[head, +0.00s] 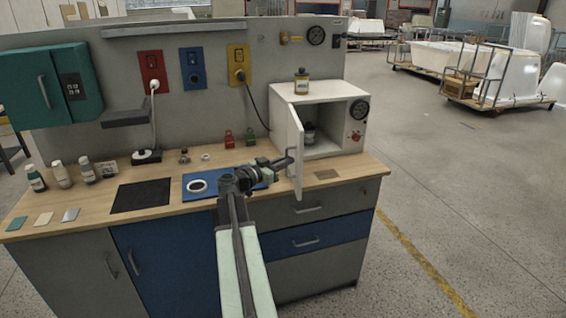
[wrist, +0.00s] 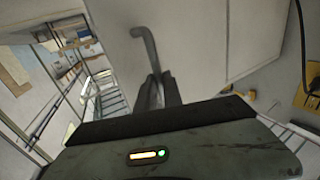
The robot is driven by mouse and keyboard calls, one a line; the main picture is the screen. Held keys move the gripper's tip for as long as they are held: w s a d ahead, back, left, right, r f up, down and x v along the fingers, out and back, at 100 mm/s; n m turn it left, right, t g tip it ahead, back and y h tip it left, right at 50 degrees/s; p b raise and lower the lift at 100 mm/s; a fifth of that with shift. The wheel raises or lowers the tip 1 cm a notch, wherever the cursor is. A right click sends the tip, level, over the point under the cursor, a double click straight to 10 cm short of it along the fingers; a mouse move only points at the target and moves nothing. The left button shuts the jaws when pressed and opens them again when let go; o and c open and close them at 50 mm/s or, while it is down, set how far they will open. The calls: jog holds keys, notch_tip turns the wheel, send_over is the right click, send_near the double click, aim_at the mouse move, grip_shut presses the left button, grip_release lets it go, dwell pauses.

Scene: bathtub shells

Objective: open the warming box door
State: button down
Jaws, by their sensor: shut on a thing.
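The white warming box (head: 345,92) stands at the right end of the bench. Its door (head: 283,118) stands open, swung out toward me from the left side of the box, and the inside shows. A dark bottle (head: 310,134) stands inside. My gripper (head: 282,163) is at the door's grey handle (head: 291,153). In the wrist view the gripper's fingers (wrist: 157,92) are shut on the lower part of the handle (wrist: 147,45), against the white door face (wrist: 195,45). The exact finger contact is partly hidden in the head view.
An amber bottle (head: 301,84) stands on top of the box. A blue mat (head: 205,190) with a white ring lies on the bench left of my gripper. Red and green padlock-like items (head: 229,138) stand behind. The floor (head: 450,190) to the right is clear.

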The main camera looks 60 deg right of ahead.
jog(key=shift+d, duration=0.25)
jog(key=c, duration=1.8)
grip_release()
jog(key=shift+o, duration=0.2)
jog(key=shift+w+d+f, duration=0.1)
jog(key=shift+d+f, duration=0.1)
jog(key=shift+a+r, duration=0.1)
jog(key=shift+a, duration=0.05)
jog(key=v, duration=0.7)
jog(key=shift+a, duration=0.35)
jog(key=shift+w, duration=0.1)
